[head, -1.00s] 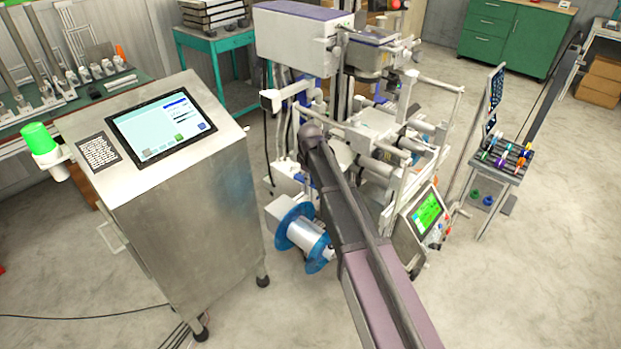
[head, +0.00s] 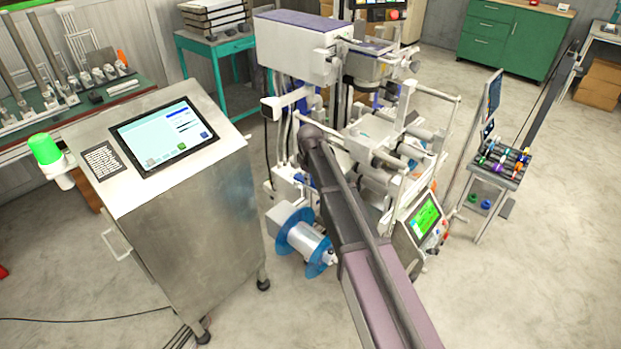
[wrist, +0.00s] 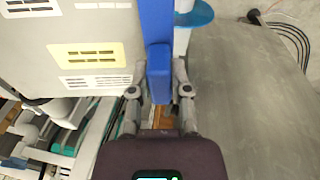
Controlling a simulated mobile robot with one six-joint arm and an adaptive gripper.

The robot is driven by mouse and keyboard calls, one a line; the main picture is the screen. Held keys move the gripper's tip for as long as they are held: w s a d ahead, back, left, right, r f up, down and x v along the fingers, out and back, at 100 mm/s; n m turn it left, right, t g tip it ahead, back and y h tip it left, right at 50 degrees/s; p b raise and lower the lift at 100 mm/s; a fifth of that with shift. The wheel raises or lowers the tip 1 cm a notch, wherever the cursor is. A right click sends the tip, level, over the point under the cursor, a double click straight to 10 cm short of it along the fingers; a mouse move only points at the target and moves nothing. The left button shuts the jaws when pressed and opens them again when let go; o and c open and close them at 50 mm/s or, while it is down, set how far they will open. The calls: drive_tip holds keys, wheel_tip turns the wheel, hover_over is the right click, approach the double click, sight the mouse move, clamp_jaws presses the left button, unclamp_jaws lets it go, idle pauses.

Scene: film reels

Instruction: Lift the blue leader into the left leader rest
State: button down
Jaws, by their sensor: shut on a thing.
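In the wrist view my gripper (wrist: 159,80) has its two grey fingers on either side of a blue upright piece (wrist: 158,72), which I take to be the blue leader. The gripper is shut on it. A longer blue strip (wrist: 156,22) runs on beyond it to the top edge; I cannot tell whether the two are joined. In the head view my arm hides the gripper and the held piece. A blue-flanged reel (head: 305,241) with silvery film sits low on the machine, left of my arm. I cannot make out the left leader rest.
The white machine (head: 297,50) stands close around my arm, with rollers and a green-lit screen (head: 424,218). A steel cabinet with a touch panel (head: 165,135) stands at left. A small rack of coloured items (head: 500,163) stands at right. Floor is clear at front right.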

drive_tip(key=shift+s+r, duration=0.1)
idle(0.3)
drive_tip(key=s+a+r+p, duration=0.6)
drive_tip(key=s, duration=0.1)
drive_tip(key=shift+s+r+p, duration=0.2)
drive_tip(key=shift+s+p, duration=0.1)
drive_tip(key=shift+s, duration=0.05)
idle(2.7)
drive_tip(key=shift+s+a+r, duration=0.15)
drive_tip(key=shift+a, duration=0.05)
idle(0.5)
drive_tip(key=s+a+r+p, duration=0.3)
drive_tip(key=s+p, duration=0.1)
drive_tip(key=shift+s+a+r, duration=0.15)
drive_tip(key=shift+a+r, duration=0.05)
drive_tip(key=shift+r, duration=0.05)
idle(1.4)
drive_tip(key=shift+d, duration=0.1)
idle(0.6)
drive_tip(key=shift+w+d+f+b, duration=0.25)
drive_tip(key=shift+w+d+b, duration=0.05)
drive_tip(key=shift+w, duration=0.25)
